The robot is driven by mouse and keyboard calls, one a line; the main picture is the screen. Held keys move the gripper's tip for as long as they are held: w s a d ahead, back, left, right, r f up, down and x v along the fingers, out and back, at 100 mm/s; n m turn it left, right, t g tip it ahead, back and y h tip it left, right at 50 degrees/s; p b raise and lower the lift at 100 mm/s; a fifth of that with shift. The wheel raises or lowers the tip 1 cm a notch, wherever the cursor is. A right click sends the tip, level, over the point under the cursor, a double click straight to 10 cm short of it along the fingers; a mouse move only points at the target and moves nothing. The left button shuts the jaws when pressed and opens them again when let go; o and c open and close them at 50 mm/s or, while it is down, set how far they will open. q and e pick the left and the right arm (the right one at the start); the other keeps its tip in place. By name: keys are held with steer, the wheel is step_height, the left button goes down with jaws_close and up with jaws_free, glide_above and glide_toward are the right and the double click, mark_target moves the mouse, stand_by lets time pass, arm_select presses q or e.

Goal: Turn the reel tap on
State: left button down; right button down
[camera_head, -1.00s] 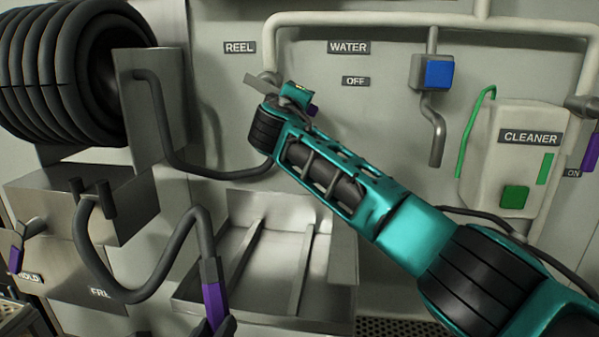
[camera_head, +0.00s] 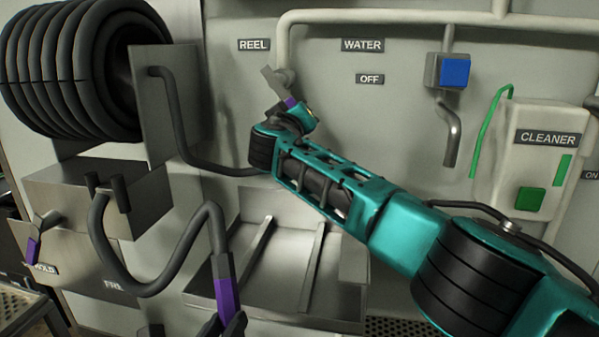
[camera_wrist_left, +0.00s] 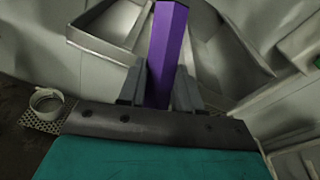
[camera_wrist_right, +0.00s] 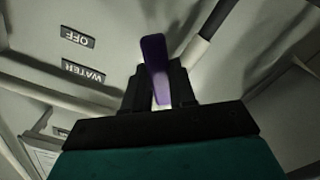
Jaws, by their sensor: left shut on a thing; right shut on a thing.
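The reel tap is a flat grey lever (camera_head: 275,80) with a purple grip (camera_head: 291,102), on the wall below the REEL sign (camera_head: 254,45). It slants, grey end up and left. My right gripper (camera_head: 296,112) is at the purple grip; the right wrist view shows the grip (camera_wrist_right: 154,62) clamped between both fingers. My left gripper (camera_head: 230,320), at the bottom edge, is shut on the purple handle (camera_head: 226,293) of the dark hose (camera_head: 205,222). The handle (camera_wrist_left: 167,45) stands between the fingers in the left wrist view. My right forearm hides part of the wall below the tap.
The hose reel (camera_head: 70,75) is at upper left. An OFF label (camera_head: 370,79) sits below the WATER sign (camera_head: 362,45). A blue valve box (camera_head: 454,72) and the cleaner unit (camera_head: 535,170) are at right. A metal basin (camera_head: 275,310) lies below.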

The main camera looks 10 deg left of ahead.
steer(key=shift+f, duration=0.1)
steer(key=c, duration=0.9)
jaws_free()
steer(key=shift+s, duration=6)
